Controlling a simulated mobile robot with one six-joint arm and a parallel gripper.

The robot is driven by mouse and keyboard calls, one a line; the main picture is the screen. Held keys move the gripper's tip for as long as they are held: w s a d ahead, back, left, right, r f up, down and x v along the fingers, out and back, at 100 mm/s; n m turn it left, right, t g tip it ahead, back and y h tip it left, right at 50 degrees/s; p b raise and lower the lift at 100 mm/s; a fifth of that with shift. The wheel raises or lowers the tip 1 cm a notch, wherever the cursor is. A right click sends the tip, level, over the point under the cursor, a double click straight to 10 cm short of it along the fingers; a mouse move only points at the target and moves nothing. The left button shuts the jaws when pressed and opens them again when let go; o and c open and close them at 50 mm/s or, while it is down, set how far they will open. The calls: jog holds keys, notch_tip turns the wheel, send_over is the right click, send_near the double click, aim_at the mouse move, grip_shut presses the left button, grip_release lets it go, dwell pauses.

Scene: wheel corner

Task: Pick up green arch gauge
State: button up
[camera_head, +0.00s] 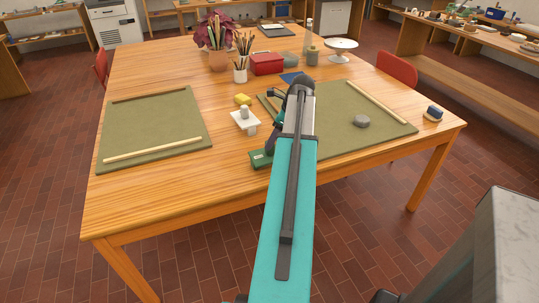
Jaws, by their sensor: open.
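A dark green piece (261,159), which looks like the green arch gauge, lies near the front edge of the wooden table, just left of my arm. Its right part is hidden behind my arm, and its full arch shape cannot be made out. My gripper (269,148) is open and points down close above the green piece. My wrist and arm partly cover it, so the fingertips are hard to see. I cannot tell whether it touches the green piece.
Olive mats lie left (150,125) and right (335,135); a grey lump (361,121) sits on the right one. Pots, a red box (266,64) and jars stand behind.

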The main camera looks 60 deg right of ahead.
aim_at(270, 153)
jog(key=shift+p+x, duration=0.35)
jog(key=shift+x, duration=2.1)
jog(key=shift+a, duration=0.1)
jog(key=shift+c, duration=0.4)
jog(key=c, duration=1.1)
